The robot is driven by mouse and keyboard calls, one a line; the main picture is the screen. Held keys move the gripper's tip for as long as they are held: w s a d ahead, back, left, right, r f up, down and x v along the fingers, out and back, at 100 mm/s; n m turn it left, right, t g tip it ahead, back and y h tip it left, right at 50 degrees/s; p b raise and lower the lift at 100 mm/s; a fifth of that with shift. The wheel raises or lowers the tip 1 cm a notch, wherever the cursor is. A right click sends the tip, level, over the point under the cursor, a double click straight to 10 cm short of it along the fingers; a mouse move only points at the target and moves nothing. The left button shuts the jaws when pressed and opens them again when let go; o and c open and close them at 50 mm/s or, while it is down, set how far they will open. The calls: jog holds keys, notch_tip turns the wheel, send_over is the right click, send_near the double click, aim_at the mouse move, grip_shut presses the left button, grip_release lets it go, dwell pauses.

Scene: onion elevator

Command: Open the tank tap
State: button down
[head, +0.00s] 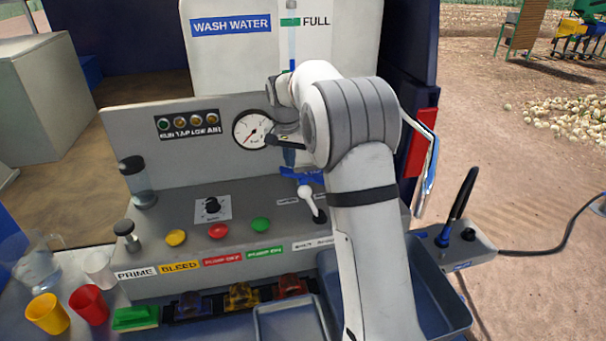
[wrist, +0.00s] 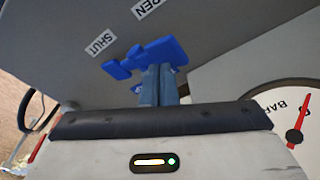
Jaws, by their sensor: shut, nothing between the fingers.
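In the head view my gripper (head: 289,158) points down just above the tap. The white wash water tank (head: 230,55) stands behind.
A pressure gauge (head: 253,129) is close left of my gripper. A white lever (head: 307,198) stands on the console below the tap. Coloured push buttons (head: 218,231) line the console front. Cups and a jug (head: 38,265) stand at front left; a blue tray (head: 440,300) lies right of my arm.

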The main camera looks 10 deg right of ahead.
aim_at(290, 171)
jog(key=shift+f+b, duration=1.1)
jog(key=shift+f, duration=0.7)
dwell(0.9)
jog(key=shift+r, duration=0.1)
jog(key=shift+r+p, duration=2.6)
jog(key=shift+r, duration=0.85)
